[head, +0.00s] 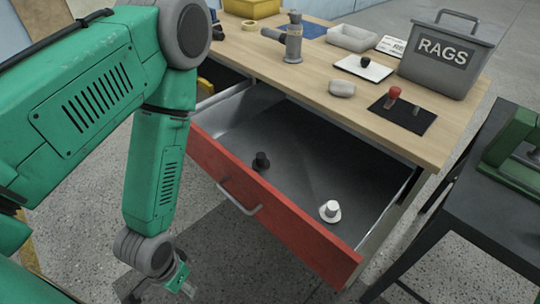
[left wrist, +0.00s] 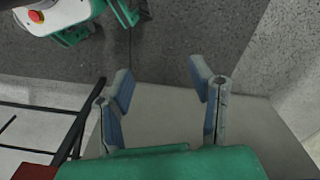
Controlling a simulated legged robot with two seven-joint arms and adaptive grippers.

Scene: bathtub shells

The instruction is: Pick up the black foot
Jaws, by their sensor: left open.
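The black foot (head: 261,161), a small dark piece with a wider base, stands inside the open red-fronted drawer (head: 285,214), near the drawer's front. A similar white foot (head: 330,211) stands to its right in the same drawer. My left gripper (head: 183,284) is low in the head view, outside the drawer and below and left of its front. In the left wrist view my left gripper (left wrist: 160,80) has its blue fingers apart with nothing between them. The black foot does not show in the left wrist view. My right gripper is not in view.
A dark table (head: 490,210) stands at the right. Much of the drawer floor is bare.

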